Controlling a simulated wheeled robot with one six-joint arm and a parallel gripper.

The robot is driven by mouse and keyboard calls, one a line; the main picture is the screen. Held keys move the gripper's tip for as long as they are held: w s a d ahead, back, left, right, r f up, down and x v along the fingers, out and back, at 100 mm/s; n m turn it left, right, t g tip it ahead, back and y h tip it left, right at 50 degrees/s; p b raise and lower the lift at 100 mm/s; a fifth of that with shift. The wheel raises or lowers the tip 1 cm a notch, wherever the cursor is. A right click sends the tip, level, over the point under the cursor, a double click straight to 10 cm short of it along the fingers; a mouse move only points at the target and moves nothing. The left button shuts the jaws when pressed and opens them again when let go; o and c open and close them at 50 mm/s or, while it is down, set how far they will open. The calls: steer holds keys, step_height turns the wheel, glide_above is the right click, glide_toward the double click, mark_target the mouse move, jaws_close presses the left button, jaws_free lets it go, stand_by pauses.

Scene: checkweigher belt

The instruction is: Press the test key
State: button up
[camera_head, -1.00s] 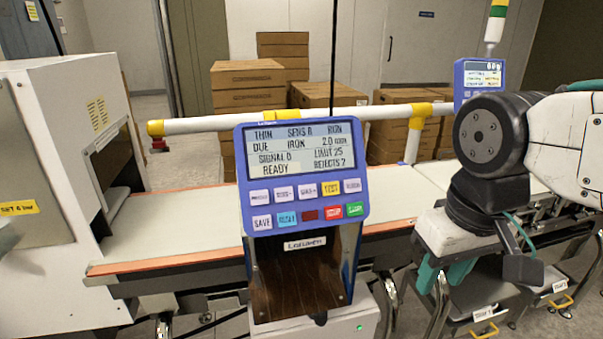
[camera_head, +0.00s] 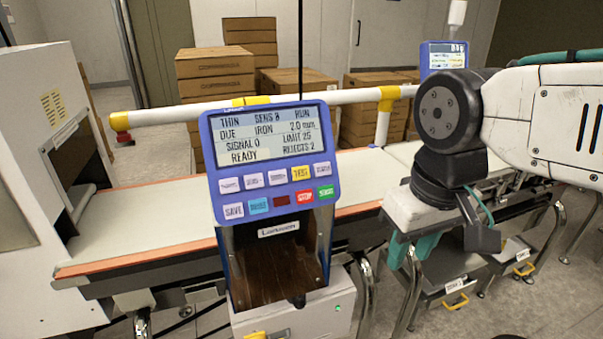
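The panel's screen (camera_head: 264,136) shows THIN, SENS 8, RUN, IRON 2.0 mm, SIGNAL 0, LIMIT 25, READY and REJECTS 2. My gripper (camera_head: 413,252) hangs to the right of the panel, pointing down, with teal fingers below a white block. It is clear of the key, and nothing shows held in it. The finger gap is too unclear to judge.
Other keys surround the yellow one, including a red stop key (camera_head: 304,196) and a green key (camera_head: 326,192). A white rail (camera_head: 178,116) and belt (camera_head: 135,220) run behind the panel. A second display (camera_head: 443,57) stands back right. Cartons (camera_head: 215,88) are stacked behind.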

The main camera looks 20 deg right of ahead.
jaws_close()
stand_by(1.5)
